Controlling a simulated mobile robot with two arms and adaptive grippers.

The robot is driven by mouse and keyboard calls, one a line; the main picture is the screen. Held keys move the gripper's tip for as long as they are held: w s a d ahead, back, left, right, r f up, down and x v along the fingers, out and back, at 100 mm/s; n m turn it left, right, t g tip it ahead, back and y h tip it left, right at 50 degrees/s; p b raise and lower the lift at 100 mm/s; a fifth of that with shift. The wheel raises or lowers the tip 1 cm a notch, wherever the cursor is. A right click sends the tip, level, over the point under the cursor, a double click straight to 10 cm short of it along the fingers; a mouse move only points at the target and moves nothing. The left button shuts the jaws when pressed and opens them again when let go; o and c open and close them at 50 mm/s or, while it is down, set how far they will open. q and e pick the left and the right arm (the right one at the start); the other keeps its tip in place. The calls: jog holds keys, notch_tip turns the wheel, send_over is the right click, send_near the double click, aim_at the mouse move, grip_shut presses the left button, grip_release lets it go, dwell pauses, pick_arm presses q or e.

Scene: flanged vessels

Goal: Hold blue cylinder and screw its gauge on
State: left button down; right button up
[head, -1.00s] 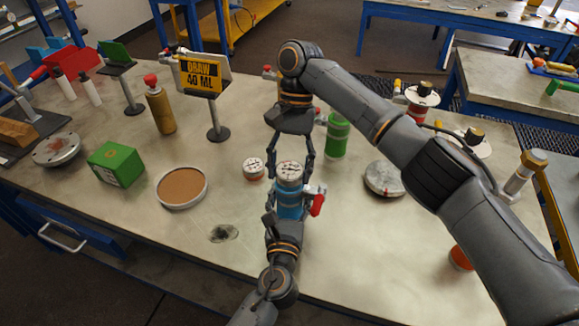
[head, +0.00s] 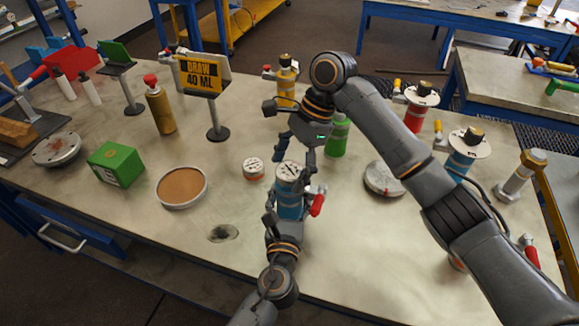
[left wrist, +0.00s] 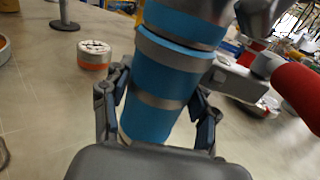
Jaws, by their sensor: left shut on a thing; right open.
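The blue cylinder (head: 290,206) stands upright near the front middle of the table, with a red-handled valve (head: 317,205) on its right side. A round white-faced gauge (head: 290,172) is at its top; I cannot tell how tightly it is seated. My left gripper (head: 287,214) is shut around the cylinder's body. My right gripper (head: 297,158) is open, just behind and above the gauge, and appears empty.
A second, orange-banded gauge (head: 253,168) lies left of the cylinder. A brown-topped round dish (head: 182,187) and green box (head: 116,163) are farther left. A green cylinder (head: 337,138) and grey disc (head: 384,179) are to the right. The sign reads "DRAW 40 ML" (head: 202,77).

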jog(key=shift+r, duration=2.25)
jog(key=shift+c, duration=0.2)
